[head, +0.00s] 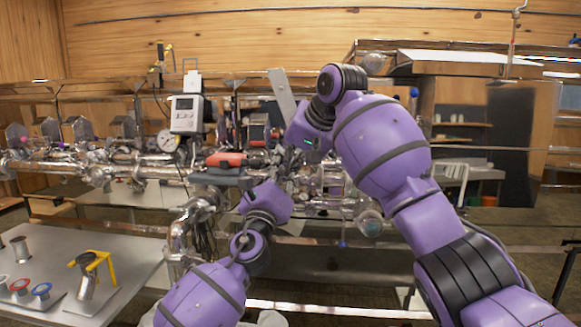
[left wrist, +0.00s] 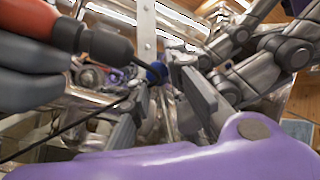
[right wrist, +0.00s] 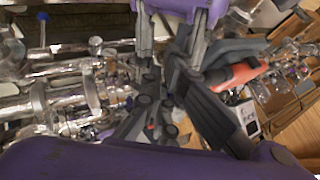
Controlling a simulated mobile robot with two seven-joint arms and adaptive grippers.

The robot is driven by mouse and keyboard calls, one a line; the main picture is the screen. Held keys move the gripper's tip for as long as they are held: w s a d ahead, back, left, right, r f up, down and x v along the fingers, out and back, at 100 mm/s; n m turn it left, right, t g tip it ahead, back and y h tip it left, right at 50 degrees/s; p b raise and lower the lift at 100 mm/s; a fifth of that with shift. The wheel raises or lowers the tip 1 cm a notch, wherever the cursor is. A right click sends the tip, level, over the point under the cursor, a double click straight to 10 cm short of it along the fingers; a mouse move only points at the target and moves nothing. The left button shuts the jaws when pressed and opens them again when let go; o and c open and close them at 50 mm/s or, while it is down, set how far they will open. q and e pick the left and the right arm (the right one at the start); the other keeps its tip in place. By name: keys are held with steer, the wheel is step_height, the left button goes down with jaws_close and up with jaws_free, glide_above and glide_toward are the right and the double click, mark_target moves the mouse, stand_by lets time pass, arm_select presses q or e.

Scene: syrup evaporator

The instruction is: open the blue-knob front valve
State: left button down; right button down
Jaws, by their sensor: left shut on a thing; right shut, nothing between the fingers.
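The blue knob (left wrist: 155,72) of the valve shows in the left wrist view, below a flat grey bar with holes. My left gripper (left wrist: 157,90) is shut on the blue knob, one finger on each side of it. In the head view my right gripper (head: 290,155) is close to my left one, beside the pipework; the two overlap and hide the knob there. The right wrist view shows my right gripper (right wrist: 168,85) with its fingers shut and nothing between them, near the left gripper's fingers. Whether the right fingers touch the valve cannot be told.
A red-orange object with dark ends (head: 227,159) lies close left of my left gripper. A grey meter box (head: 187,113) and a dial gauge (head: 167,140) stand behind. Shiny pipes crowd the area. A table with small coloured items (head: 140,250) is at the lower left.

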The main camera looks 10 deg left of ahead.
arm_select(q)
steer(key=shift+d+f, duration=0.25)
steer(key=shift+f, duration=0.05)
arm_select(e)
steer(key=shift+a+f, duration=0.1)
steer(key=shift+a, duration=0.4)
arm_select(q)
steer(key=c, duration=1.8)
jaws_free()
steer(key=shift+s, duration=0.1)
steer(key=shift+r, duration=0.2)
steer(key=shift+s, duration=0.1)
